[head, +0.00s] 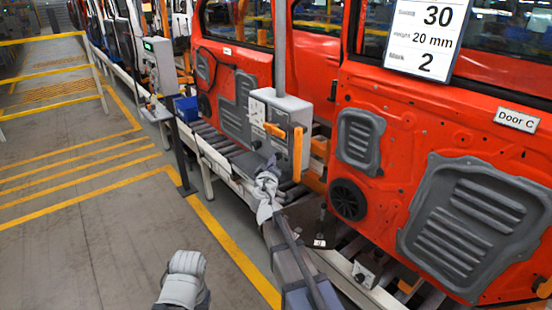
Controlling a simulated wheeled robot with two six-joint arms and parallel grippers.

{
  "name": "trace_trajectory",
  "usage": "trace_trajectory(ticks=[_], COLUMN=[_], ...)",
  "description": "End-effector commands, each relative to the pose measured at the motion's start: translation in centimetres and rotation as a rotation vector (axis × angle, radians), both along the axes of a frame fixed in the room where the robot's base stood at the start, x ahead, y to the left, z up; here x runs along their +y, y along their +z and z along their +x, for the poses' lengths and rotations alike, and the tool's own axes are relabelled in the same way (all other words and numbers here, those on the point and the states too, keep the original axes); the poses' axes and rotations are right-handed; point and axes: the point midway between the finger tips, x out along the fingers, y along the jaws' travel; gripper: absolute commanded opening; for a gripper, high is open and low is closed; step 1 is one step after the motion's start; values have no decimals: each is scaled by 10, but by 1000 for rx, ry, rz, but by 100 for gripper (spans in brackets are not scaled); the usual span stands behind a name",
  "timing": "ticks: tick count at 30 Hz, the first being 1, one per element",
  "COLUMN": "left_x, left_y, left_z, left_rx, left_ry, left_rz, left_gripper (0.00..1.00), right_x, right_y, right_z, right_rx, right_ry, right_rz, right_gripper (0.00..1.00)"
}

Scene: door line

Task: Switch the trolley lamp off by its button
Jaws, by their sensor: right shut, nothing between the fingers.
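A grey control box (279,121) with a pale front panel and orange-yellow handles stands on a post in the middle of the head view. Small marks show on its panel, too small to tell whether one is the lamp's button. A small pale box (364,274) with a dark round knob or button sits low on the rail at the lower right. I cannot tell which belongs to the trolley lamp, or whether a lamp is lit. My right gripper (266,192) is shut and empty, just below and in front of the control box.
Red door panels (380,150) with grey covers fill the right side, with a "Door C" label (517,119) and a number sign (427,40). A box with a green display (159,65) stands farther left. Yellow railings (50,75) border clear floor (80,240) at left.

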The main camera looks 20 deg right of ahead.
Motion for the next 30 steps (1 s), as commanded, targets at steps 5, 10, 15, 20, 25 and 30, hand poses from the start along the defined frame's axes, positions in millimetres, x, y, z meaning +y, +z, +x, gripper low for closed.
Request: trace_trajectory(ticks=[5, 10, 15, 20, 25, 30], left_x=[0, 0, 0, 0, 0, 0], left_y=[0, 0, 0, 0, 0, 0], left_z=[0, 0, 0, 0, 0, 0], left_rx=[0, 0, 0, 0, 0, 0], left_ry=[0, 0, 0, 0, 0, 0], left_rz=[0, 0, 0, 0, 0, 0], left_gripper=[0, 0, 0, 0, 0, 0], right_x=[0, 6, 22, 36, 50, 57], right_y=[0, 0, 0, 0, 0, 0], right_z=[0, -3, -8, -14, -18, -21], right_rx=[0, 0, 0, 0, 0, 0], right_ry=[-1, 0, 1, 1, 1, 0], right_rz=[0, 0, 0, -1, 0, 0], right_gripper=[0, 0, 0, 0, 0, 0])
